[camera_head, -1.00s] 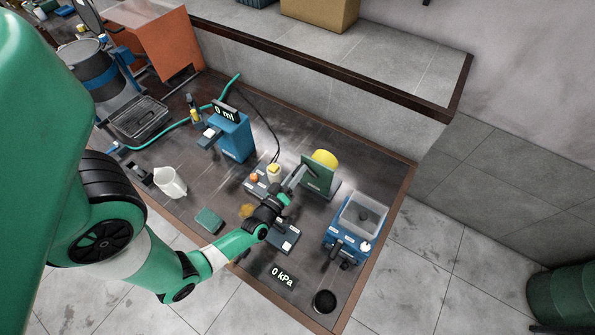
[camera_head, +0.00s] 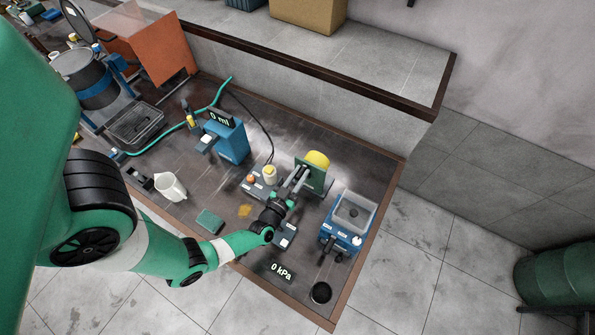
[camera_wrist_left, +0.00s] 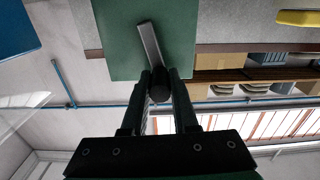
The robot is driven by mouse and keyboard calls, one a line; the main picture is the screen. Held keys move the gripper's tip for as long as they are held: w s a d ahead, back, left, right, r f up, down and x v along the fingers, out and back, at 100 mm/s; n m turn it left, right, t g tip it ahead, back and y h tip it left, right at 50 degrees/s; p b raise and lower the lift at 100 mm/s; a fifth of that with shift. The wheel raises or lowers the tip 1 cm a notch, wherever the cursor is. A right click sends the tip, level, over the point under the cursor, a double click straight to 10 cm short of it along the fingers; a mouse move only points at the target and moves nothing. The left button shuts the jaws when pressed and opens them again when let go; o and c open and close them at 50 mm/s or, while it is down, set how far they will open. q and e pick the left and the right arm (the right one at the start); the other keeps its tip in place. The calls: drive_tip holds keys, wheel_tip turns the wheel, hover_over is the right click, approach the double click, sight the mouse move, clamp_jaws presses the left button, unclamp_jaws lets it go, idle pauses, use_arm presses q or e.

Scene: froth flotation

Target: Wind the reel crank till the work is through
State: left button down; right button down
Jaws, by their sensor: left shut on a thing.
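The reel has an upright green plate (camera_head: 312,177) with a yellow drum (camera_head: 318,159) behind it. In the left wrist view, the green plate (camera_wrist_left: 118,45) carries a grey crank arm (camera_wrist_left: 149,44) that slants across its face. The arm ends in a dark round handle (camera_wrist_left: 160,91). My left gripper (camera_head: 294,182) is in front of the plate. In the left wrist view, its two fingers (camera_wrist_left: 160,82) are closed around the crank handle, one on each side. The fingers hide part of the handle. My right gripper is in neither view.
A blue box with a clear top (camera_head: 354,212) stands right of the reel. A base with orange and yellow knobs (camera_head: 259,180), a blue "0 ml" unit (camera_head: 231,140) and a white jug (camera_head: 170,186) stand to the left. A "0 kPa" display (camera_head: 282,270) is in front.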

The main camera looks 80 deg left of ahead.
use_arm(q)
drive_tip(key=shift+w+d+m, duration=0.15)
drive_tip(key=shift+m, duration=0.25)
drive_tip(key=c, duration=0.7)
unclamp_jaws()
drive_tip(key=shift+d, duration=0.1)
drive_tip(key=p+v, duration=0.1)
drive_tip(key=v, duration=1)
drive_tip(key=shift+s+d, duration=0.1)
drive_tip(key=shift+s, duration=0.15)
